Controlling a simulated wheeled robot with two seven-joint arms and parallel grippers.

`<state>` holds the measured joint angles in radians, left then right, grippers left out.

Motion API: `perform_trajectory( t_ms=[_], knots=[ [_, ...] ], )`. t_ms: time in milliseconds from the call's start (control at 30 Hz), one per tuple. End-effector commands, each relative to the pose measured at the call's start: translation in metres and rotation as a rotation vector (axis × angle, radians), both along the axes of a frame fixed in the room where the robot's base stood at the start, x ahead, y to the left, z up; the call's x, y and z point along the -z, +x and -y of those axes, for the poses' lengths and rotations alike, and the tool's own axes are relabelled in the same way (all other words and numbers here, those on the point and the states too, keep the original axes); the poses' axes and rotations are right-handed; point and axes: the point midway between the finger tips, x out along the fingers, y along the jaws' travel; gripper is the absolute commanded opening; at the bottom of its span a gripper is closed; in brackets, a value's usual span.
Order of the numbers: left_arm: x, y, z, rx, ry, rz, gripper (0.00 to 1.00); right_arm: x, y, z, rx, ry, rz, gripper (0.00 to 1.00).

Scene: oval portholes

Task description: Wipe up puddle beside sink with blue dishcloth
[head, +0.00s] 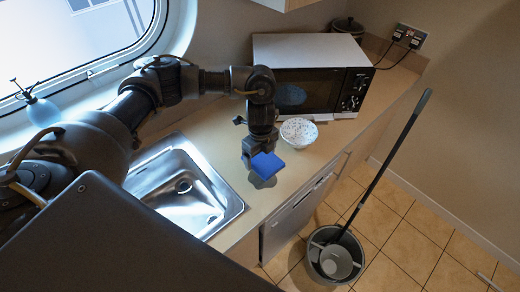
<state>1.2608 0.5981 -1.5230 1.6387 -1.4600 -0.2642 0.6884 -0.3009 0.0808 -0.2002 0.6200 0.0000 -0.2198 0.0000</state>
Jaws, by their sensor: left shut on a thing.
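My left gripper (257,150) points down over the counter to the right of the sink. It is shut on the blue dishcloth (266,166), a small folded blue piece. The cloth is just above or on the counter; a darker patch (262,181) shows under its near edge, and I cannot tell whether this is the puddle or a shadow. The metal sink (190,190) is to the left of the cloth, with its basin empty. My right gripper is not in view.
A white patterned bowl (299,132) stands right of my gripper, in front of the microwave (310,85). A dark lidded pot (347,27) stands behind it. A spray bottle (40,108) is by the window. A mop (385,165) stands in a grey bucket (336,256) on the floor.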

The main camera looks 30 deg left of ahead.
Motion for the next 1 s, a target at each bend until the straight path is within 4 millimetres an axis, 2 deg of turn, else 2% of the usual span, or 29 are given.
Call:
perform_trajectory(
  t_ms=[267, 467, 500, 700, 1000],
  knots=[
    [0.008, 0.000, 0.001, 0.003, -0.002, -0.001, 0.67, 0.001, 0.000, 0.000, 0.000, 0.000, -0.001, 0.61],
    [0.030, -0.001, 0.001, 0.002, -0.002, -0.004, 0.67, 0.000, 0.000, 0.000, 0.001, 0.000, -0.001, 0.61],
    [0.039, -0.001, 0.001, 0.003, -0.002, -0.002, 0.67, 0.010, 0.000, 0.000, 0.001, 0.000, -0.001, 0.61],
    [0.062, 0.000, 0.001, 0.004, -0.001, 0.000, 0.67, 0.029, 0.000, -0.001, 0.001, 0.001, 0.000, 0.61],
    [0.078, 0.000, 0.001, 0.004, -0.001, 0.001, 0.67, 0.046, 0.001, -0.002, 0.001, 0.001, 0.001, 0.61]
  ],
)
